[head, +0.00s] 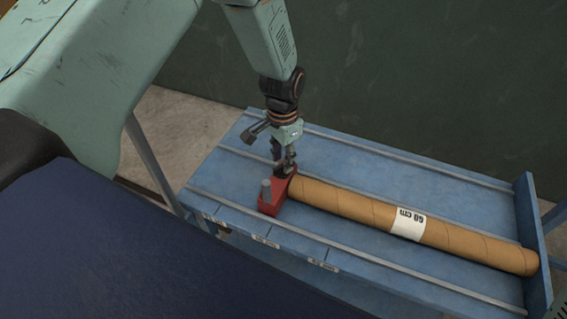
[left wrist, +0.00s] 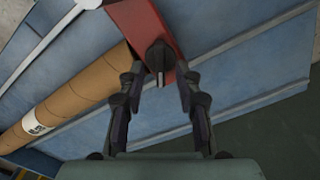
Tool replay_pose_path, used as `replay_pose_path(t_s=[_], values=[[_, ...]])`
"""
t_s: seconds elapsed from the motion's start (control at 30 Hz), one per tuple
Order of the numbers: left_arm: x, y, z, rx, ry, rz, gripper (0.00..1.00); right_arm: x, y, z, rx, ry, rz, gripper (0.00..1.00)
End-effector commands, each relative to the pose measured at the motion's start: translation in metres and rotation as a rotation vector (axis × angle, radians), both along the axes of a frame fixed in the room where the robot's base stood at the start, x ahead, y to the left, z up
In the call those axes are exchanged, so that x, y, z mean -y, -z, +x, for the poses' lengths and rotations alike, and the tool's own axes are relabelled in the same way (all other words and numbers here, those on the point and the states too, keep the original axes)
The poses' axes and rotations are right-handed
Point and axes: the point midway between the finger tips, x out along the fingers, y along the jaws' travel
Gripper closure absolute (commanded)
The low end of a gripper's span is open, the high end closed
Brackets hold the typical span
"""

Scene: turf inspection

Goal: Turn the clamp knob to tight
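The red clamp (head: 270,204) sits on a blue tray, at the near end of a brown cardboard tube (head: 350,204) with a white "60 cm" label. A grey post stands on the clamp. The dark clamp knob (left wrist: 160,56) shows on the red clamp (left wrist: 138,22) in the left wrist view; in the head view the gripper mostly hides it. My left gripper (head: 286,164) is over the knob, pointing down. In the left wrist view its fingers (left wrist: 159,72) are apart on either side of the knob, with gaps visible. The knob's tight mark cannot be made out. My right gripper is not in view.
The blue tray (head: 225,172) has pale rails along its length, small labels on its front edge and an upright end wall (head: 533,240) at the right. A dark green wall (head: 400,70) rises behind. The tray surface behind the tube is clear.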

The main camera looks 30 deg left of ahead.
Motion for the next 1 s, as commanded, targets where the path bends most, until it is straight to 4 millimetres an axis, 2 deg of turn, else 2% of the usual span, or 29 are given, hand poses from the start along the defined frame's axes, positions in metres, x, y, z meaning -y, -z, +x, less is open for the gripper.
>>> replay_pose_path(t_s=[0.03, 0.17, 0.47, 0.87, 1.0], values=[[0.0, 0.008, 0.0, -0.001, 0.0, 0.0, 0.66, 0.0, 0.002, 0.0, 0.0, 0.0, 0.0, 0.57], [0.001, 0.017, 0.0, -0.001, 0.001, 0.0, 0.66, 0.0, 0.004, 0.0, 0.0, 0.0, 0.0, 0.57], [0.001, 0.019, 0.001, 0.001, 0.003, 0.0, 0.66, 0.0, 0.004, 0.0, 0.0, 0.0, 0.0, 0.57], [0.001, 0.018, 0.001, 0.001, 0.002, 0.0, 0.98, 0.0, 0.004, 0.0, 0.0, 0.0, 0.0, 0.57], [0.001, 0.018, 0.001, 0.001, 0.002, 0.0, 1.0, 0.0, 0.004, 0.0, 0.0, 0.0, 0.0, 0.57]])
